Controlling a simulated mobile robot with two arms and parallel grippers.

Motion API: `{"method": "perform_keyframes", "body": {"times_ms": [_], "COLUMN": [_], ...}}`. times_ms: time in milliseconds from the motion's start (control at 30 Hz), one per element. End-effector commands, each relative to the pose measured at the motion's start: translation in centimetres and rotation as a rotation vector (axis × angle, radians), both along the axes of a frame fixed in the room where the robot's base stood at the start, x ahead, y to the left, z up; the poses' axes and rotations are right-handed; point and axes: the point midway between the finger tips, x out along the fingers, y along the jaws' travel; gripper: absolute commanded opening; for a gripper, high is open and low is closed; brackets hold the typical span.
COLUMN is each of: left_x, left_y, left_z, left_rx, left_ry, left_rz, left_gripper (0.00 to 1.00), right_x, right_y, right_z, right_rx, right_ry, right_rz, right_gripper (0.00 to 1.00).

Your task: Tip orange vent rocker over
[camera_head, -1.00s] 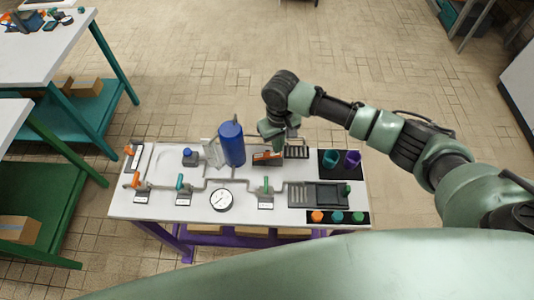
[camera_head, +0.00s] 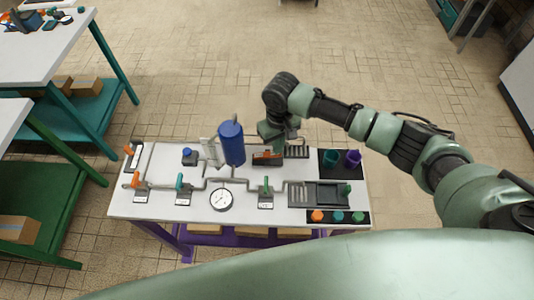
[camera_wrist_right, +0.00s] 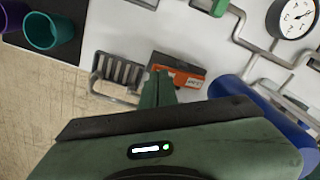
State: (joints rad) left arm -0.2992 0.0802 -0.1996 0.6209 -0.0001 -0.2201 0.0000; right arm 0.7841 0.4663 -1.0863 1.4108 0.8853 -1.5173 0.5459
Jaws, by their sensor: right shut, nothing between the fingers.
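The orange vent rocker (camera_head: 266,156) sits in a dark housing at the back of the white table, right of the blue cylinder. In the right wrist view its orange face (camera_wrist_right: 178,77) carries small pale lettering. My right gripper (camera_head: 280,151) points down at the rocker's right end. In the wrist view its shut green fingertips (camera_wrist_right: 157,82) are empty and overlap the left end of the rocker housing. I cannot tell whether they touch it. My left gripper is out of view.
A blue cylinder (camera_head: 231,144) stands close left of the rocker. A slotted grey rack (camera_head: 297,152) and teal and purple cups (camera_head: 331,158) are to the right. Pipes with levers and a gauge (camera_head: 221,200) lie in front.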

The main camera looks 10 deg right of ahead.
Motion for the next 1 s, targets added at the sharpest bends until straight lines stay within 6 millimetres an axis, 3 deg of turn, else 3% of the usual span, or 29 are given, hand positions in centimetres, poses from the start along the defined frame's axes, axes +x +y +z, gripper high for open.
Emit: {"method": "perform_keyframes", "body": {"times_ms": [633, 1000], "left_x": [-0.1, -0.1], "left_y": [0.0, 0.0], "left_z": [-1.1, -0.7], "left_rx": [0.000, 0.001], "left_ry": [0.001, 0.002], "left_rz": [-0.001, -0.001], "left_gripper": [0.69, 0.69], "right_x": [0.0, 0.0], "right_y": [0.1, 0.1], "right_z": [-2.4, -2.2], "right_rx": [0.002, 0.002], "right_ry": [0.000, 0.000], "right_rz": [0.001, 0.001], "right_gripper": [0.00, 0.00]}}
